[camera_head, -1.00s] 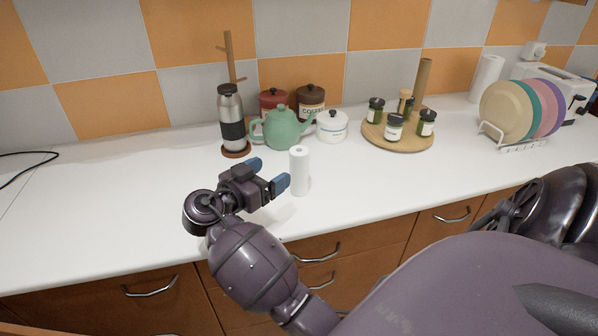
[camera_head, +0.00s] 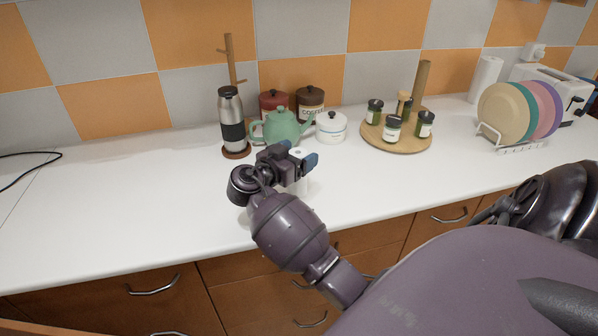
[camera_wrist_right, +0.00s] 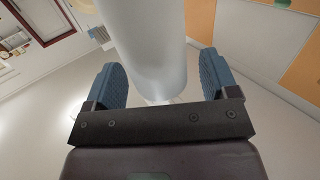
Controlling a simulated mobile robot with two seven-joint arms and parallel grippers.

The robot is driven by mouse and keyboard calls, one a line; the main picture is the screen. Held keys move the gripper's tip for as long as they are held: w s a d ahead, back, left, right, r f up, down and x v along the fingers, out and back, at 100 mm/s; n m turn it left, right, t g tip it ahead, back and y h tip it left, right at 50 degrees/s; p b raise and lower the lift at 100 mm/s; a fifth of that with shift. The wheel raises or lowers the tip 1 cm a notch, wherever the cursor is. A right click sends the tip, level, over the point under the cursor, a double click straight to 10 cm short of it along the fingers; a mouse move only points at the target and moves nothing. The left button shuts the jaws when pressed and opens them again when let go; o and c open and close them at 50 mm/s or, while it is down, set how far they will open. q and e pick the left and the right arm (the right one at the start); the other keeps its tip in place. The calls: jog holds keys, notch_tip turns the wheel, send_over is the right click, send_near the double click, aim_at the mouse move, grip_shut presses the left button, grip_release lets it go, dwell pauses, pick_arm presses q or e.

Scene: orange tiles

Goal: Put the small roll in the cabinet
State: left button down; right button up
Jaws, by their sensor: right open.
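The small roll is a white upright cylinder (camera_head: 297,152) on the white counter, mostly hidden behind my right gripper in the head view. In the right wrist view the roll (camera_wrist_right: 150,45) stands between the two blue fingers. My right gripper (camera_head: 291,158) is open around it, with gaps visible at both sides of the roll in the wrist view (camera_wrist_right: 165,85). Brown cabinet fronts (camera_head: 375,236) with metal handles run below the counter; I cannot tell which one the task means. My left gripper is not in view.
A green teapot (camera_head: 281,127), a steel flask (camera_head: 231,120) and a white lidded pot (camera_head: 331,127) stand close behind the gripper. A round wooden tray (camera_head: 397,143) holds several jars. Plates (camera_head: 505,112) stand in a rack at right.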

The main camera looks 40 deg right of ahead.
jog(key=shift+d, duration=0.25)
jog(key=shift+c, duration=0.5)
jog(key=c, duration=1.3)
